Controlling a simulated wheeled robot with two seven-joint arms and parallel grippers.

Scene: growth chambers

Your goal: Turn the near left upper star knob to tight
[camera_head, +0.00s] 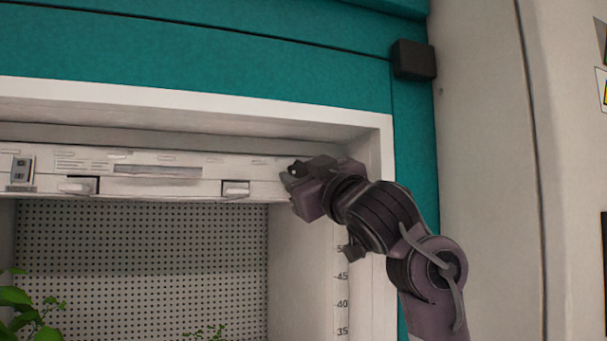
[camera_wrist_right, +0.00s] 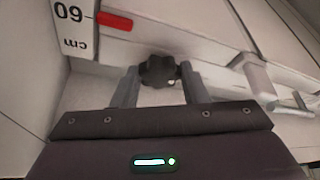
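The star knob (camera_wrist_right: 159,72) is dark and lobed, in the right wrist view, at the underside of a pale rail beside the chamber's wall. My right gripper (camera_wrist_right: 160,80) has one finger on each side of it, and the fingers appear to touch its lobes, so it looks shut on the knob. In the head view my right gripper (camera_head: 290,175) is at the right end of the white rail (camera_head: 150,170), and it mostly hides the knob there. My left gripper is out of view.
A scale strip (camera_wrist_right: 76,30) with a red marker (camera_wrist_right: 115,21) is beside the knob. A light latch (camera_wrist_right: 258,78) projects from the rail nearby. The chamber's right jamb (camera_head: 382,250) is close to my right arm. Green plants (camera_head: 20,305) stand lower left.

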